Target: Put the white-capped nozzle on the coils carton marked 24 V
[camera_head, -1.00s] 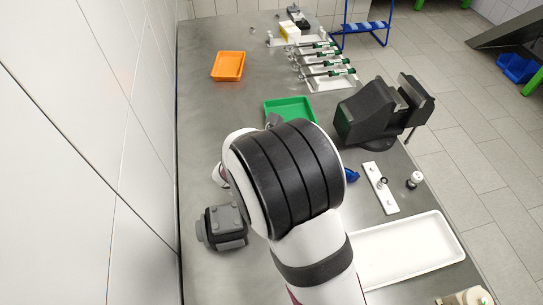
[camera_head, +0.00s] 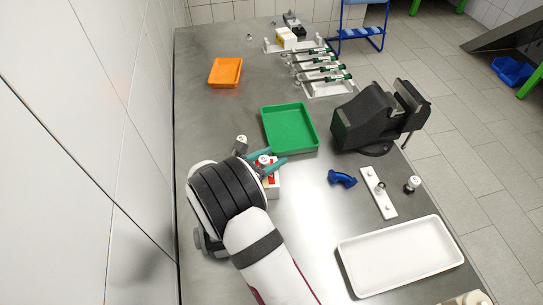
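A white-and-red carton (camera_head: 273,187) stands on the bench just in front of the green tray, partly hidden by my arm. Its marking is too small to read. A small white-topped piece (camera_head: 264,160), which looks like a nozzle, is at the carton's top between the teal fingers of my gripper (camera_head: 270,162). The fingers lie on either side of it; whether they touch it cannot be made out. Another small light-topped piece (camera_head: 241,142) stands left of my gripper. A third white-capped piece (camera_head: 412,183) stands at the right, by the bench edge.
A green tray (camera_head: 290,148) lies just behind my gripper, with a black vise (camera_head: 368,120) to its right. A blue part (camera_head: 342,178), a white plate with pegs (camera_head: 386,205) and a white tray (camera_head: 350,277) lie on the right. An orange tray (camera_head: 213,84) is farther back.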

